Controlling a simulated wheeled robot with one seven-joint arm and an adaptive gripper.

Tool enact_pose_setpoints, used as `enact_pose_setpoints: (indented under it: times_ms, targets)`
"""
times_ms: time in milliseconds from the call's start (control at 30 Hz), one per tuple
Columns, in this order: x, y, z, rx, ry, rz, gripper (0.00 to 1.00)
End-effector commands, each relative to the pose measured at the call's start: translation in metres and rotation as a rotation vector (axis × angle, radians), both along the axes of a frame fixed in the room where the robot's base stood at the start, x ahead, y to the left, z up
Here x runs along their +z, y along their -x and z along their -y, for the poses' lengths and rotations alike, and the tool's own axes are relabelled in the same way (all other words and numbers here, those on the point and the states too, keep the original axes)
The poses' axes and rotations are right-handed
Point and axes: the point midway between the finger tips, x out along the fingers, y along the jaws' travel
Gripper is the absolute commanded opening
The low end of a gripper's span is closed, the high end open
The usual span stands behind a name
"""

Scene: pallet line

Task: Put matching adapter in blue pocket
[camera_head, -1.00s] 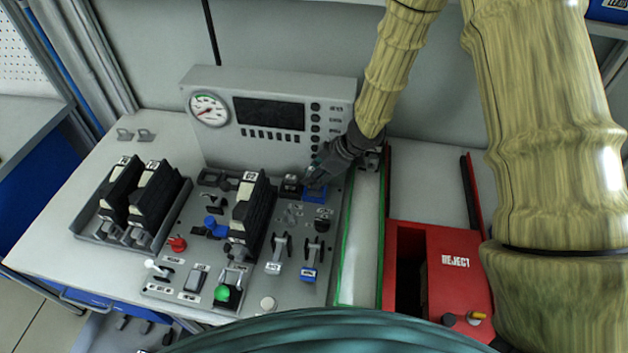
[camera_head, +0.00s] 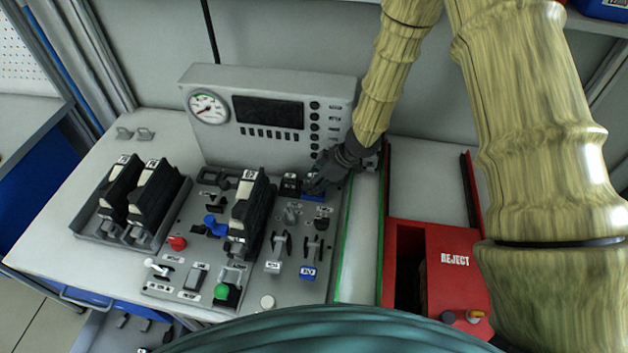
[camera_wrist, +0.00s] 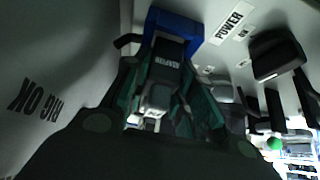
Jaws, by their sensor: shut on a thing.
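My gripper (camera_head: 318,184) is at the back right of the grey panel, right over the blue pocket (camera_head: 314,196). In the wrist view the gripper's green-edged fingers (camera_wrist: 168,98) are shut on a dark adapter (camera_wrist: 163,76) with a printed label. The blue pocket (camera_wrist: 180,24) frames the adapter's far end there. I cannot tell how deep the adapter sits in it. In the head view my gripper mostly hides the adapter.
The panel carries levers, knobs and a tall black module (camera_head: 252,215). A black block (camera_head: 290,184) stands just left of the pocket. A gauge console (camera_head: 270,112) rises behind. The red reject bin (camera_head: 445,270) is on the right.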

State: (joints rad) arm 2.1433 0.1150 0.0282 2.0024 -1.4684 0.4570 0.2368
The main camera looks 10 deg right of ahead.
Motion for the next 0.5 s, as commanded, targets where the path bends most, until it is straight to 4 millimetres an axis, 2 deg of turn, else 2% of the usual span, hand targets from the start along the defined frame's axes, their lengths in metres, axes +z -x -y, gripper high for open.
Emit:
enact_pose_setpoints:
  times_ms: [200,233,333,500]
  targets:
    - [-0.0032,-0.0001,0.0001,-0.001,0.000,0.000,0.01]
    - [-0.0034,0.0001,0.0002,-0.001,0.000,0.000,0.30]
    - [-0.0035,0.0002,0.0003,-0.001,0.001,-0.001,0.48]
    - [-0.0037,0.0004,0.0006,-0.001,0.001,-0.001,0.48]
